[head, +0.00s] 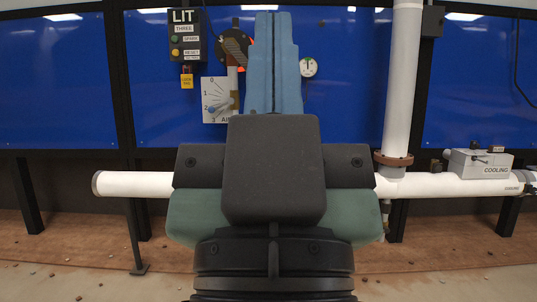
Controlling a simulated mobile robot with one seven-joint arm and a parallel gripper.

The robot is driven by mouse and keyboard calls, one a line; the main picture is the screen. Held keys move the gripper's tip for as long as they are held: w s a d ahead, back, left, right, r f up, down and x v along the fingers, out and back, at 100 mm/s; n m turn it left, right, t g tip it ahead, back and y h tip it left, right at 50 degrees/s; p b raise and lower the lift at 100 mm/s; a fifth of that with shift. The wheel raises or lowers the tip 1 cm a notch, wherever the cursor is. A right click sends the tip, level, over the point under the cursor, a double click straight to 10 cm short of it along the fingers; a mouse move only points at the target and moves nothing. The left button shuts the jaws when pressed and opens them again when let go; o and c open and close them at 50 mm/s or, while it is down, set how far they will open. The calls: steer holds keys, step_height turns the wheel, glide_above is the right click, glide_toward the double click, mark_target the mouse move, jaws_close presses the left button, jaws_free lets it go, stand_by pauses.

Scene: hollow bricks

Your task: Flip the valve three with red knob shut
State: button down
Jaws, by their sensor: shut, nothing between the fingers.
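My gripper (273,18) stands in the middle of the head view, its two blue fingers pressed together and pointing away from me. It is shut and empty. Just left of the fingers is a dark round fitting (234,44) with a brownish piece across it, on a short upright pipe. A small red-orange patch (251,41) shows at its right edge, partly hidden by the fingers. I cannot tell whether this is the valve's red knob. A black box (184,30) marked LIT and THREE hangs to the left. Any valve parts behind my gripper are hidden.
A scale plate (213,100) numbered 0 to 3 and a yellow lock (187,80) hang at left. A round gauge (308,67) is right of the fingers. A white horizontal pipe (135,184), a vertical pipe (402,80) and a COOLING unit (478,163) stand before blue panels.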

step_height(320, 180, up, 16)
steer(key=p, duration=1.3)
steer(key=shift+r+p, duration=0.25)
steer(key=shift+p, duration=0.15)
